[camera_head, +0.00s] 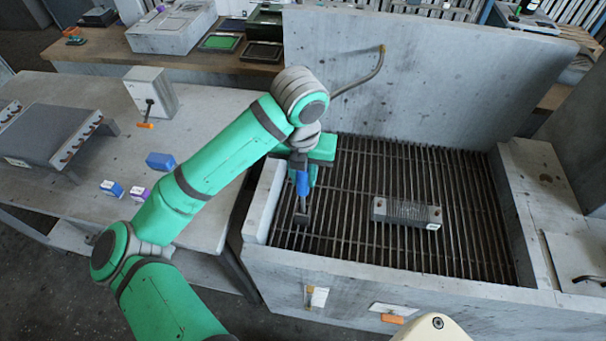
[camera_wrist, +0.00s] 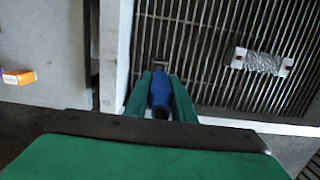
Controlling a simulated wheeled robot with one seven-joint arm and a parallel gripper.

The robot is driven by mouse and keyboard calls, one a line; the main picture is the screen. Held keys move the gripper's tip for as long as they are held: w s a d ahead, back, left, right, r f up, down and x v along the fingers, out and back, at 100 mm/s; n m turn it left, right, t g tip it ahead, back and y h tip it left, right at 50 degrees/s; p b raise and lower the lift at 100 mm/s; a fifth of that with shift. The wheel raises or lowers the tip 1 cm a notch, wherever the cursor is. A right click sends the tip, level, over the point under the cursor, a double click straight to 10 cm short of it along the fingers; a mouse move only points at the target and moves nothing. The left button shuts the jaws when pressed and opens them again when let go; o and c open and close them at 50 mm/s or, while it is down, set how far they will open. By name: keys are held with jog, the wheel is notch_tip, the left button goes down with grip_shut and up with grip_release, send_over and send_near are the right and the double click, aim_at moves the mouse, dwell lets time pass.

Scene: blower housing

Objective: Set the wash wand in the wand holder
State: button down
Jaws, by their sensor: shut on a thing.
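The wash wand appears as a blue handle (camera_head: 302,184) held by my gripper (camera_head: 304,176) above the left part of the basin's slatted grate (camera_head: 340,240). In the wrist view the blue handle (camera_wrist: 160,92) lies between the two green fingers of my gripper (camera_wrist: 161,82), which are shut on it. A small dark bracket-like piece (camera_head: 302,214) shows at the handle's lower end. I cannot tell whether it is the wand's head or part of the wand holder, or whether it touches the grate. No other wand holder is clearly recognisable.
A grey ribbed block (camera_head: 407,213) lies on the grate to the right. The basin has a raised left wall (camera_head: 264,203) and a tall back panel (camera_head: 430,90) with a bent pipe (camera_head: 365,78) before it. The left table (camera_head: 195,130) holds a grey box and small blue boxes.

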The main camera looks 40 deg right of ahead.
jog(key=shift+f, duration=2.1)
dwell(0.6)
jog(key=c, duration=1.4)
grip_release()
jog(key=shift+c, duration=0.2)
jog(key=r, duration=0.7)
jog(key=a+r, duration=0.1)
jog(key=r, duration=0.2)
jog(key=shift+s+r, duration=0.4)
